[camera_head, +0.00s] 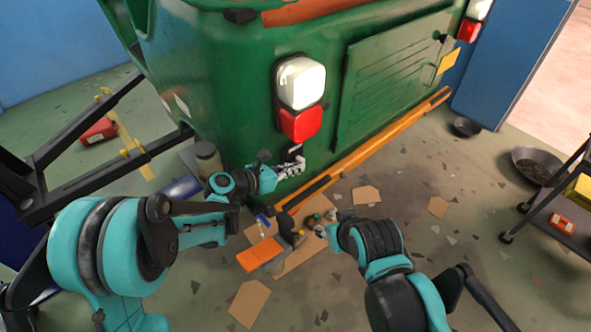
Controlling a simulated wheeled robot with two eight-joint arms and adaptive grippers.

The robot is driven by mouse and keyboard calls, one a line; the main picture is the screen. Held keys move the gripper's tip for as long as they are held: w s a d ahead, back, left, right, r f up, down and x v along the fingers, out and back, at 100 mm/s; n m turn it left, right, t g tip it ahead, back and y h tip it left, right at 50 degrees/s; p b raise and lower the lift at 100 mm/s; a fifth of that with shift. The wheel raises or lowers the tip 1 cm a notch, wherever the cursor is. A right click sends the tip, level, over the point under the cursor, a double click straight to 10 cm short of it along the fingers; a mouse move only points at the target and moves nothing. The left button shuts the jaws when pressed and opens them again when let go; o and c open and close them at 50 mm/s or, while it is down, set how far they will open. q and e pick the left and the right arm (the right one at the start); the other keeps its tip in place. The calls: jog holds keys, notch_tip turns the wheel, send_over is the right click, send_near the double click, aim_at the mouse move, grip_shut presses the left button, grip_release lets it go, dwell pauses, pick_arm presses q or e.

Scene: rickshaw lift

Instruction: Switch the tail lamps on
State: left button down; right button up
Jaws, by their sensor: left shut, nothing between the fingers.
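The green rickshaw body (230,90) fills the upper middle of the head view. One tail lamp has a white upper lens (301,83) and a red lower lens (301,123). A second tail lamp (467,31) is partly cut off at the top right. I cannot tell whether either is lit. A small dark fitting (293,151) sits below the nearer lamp, partly hidden by my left gripper (291,166). That gripper is shut and empty, close against the green panel; contact is unclear. My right gripper (324,224) is lower, over the floor, its fingers too small to read.
An orange bar (385,132) runs along the rickshaw's lower edge. An orange-topped tool (260,254) and small items lie on cardboard below. A black stand (80,140) is at the left, a dark cart (562,215) at the right. Pans (537,165) rest on the floor.

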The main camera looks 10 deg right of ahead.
pick_arm(q)
jog(key=shift+r, duration=0.25)
pick_arm(e)
jog(key=shift+r, duration=0.15)
